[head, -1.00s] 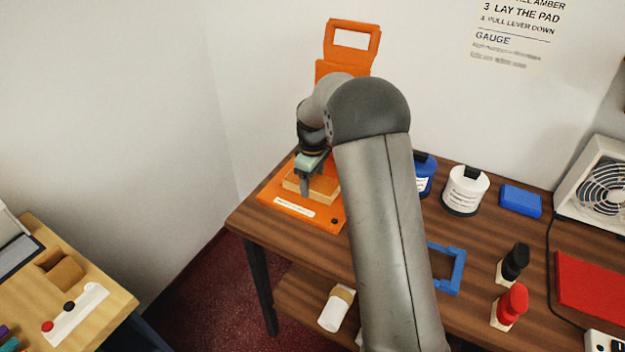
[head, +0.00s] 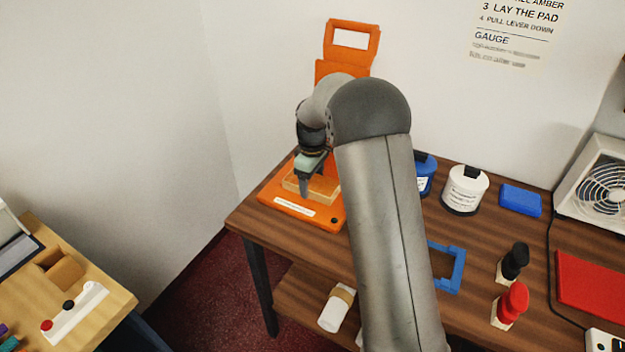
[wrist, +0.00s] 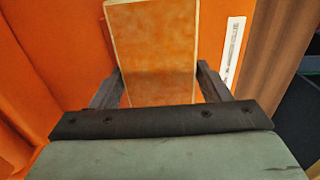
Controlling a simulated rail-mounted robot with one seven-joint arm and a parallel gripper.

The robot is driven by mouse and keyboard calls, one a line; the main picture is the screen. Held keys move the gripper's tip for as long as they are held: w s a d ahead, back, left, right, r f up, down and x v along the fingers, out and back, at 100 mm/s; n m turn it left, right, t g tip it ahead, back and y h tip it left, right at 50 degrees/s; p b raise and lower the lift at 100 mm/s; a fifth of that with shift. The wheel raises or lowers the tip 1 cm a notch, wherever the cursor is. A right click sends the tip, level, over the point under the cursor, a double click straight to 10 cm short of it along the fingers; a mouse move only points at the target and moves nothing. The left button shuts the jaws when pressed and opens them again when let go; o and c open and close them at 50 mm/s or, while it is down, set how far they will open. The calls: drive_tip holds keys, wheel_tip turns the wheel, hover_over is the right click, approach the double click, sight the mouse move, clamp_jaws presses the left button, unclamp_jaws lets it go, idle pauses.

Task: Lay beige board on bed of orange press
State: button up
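The orange press (head: 333,214) stands at the left end of the brown table, its orange upper frame raised behind. The beige board (head: 326,190) is at its bed, roughly flat; it looks tan-orange with pale edges in the wrist view (wrist: 155,45). My gripper (head: 305,188) points down over the board. In the wrist view my gripper (wrist: 159,72) has one finger at each side edge of the board, with no clear gap at the tips. Whether the board's underside fully touches the bed is hidden. My arm hides part of the press's right side.
A blue jar (head: 424,180), a white jar (head: 465,190) and a blue block (head: 520,200) stand to the right. A blue frame (head: 458,272), black and red stampers (head: 510,304) and a fan (head: 598,185) are further along. A wall rises close behind the press.

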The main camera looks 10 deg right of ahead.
drive_tip(key=shift+o, duration=0.9)
drive_tip(key=shift+s+f, duration=0.3)
drive_tip(key=shift+f, duration=0.25)
drive_tip(key=shift+d, duration=0.1)
drive_tip(key=shift+w+r, duration=0.1)
drive_tip(key=shift+r, duration=0.05)
wheel_tip(320, 180, up, 17)
drive_tip(key=s+f+m, duration=0.2)
drive_tip(key=s+m, duration=0.1)
drive_tip(key=s, duration=0.9)
drive_tip(key=s+f+m, duration=0.3)
drive_tip(key=s, duration=0.8)
drive_tip(key=s+a+f+m, duration=0.1)
drive_tip(key=s+f+m, duration=0.2)
drive_tip(key=s, duration=0.9)
drive_tip(key=shift+s+f+b, duration=0.25)
drive_tip(key=shift+s+b, duration=0.05)
drive_tip(key=shift+b, duration=0.05)
